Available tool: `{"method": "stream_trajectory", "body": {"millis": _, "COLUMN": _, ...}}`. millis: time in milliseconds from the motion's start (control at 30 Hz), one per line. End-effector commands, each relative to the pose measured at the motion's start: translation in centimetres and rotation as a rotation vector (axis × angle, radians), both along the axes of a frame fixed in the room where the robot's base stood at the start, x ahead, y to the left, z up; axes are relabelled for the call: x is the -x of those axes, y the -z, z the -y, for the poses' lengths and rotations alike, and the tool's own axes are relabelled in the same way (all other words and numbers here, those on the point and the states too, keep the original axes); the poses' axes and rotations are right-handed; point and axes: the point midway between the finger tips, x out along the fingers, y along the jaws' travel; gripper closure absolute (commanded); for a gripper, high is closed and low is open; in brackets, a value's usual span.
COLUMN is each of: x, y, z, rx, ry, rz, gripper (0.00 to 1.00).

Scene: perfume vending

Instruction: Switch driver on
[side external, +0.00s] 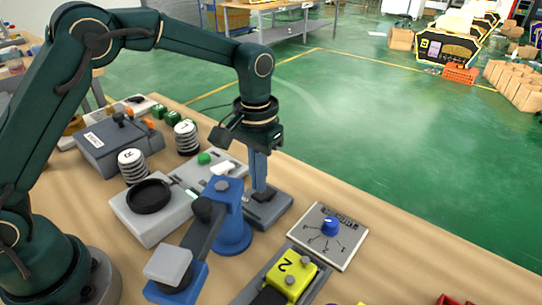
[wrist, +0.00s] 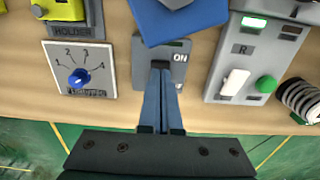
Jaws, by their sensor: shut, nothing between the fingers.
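The driver switch is a grey box (side external: 272,212) near the table's far edge in the side view.
A blue clamp-like fixture (side external: 228,215) stands close beside the box. A panel with a white rocker (wrist: 235,82) and green button (wrist: 266,84) is on one side. A dial plate (side external: 328,235) with a blue knob (side external: 330,224) and a yellow block (side external: 289,279) are on the other.

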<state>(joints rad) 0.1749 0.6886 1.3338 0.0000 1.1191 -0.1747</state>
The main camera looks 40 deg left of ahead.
Motion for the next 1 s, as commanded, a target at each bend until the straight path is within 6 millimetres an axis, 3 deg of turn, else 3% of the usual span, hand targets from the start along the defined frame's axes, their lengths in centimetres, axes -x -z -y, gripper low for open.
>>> {"method": "stream_trajectory", "body": {"millis": 1000, "x": -0.02, "y": 0.72, "z": 0.00, "rx": 0.000, "ry": 0.000, "rz": 0.000, "gripper": 1.00}}
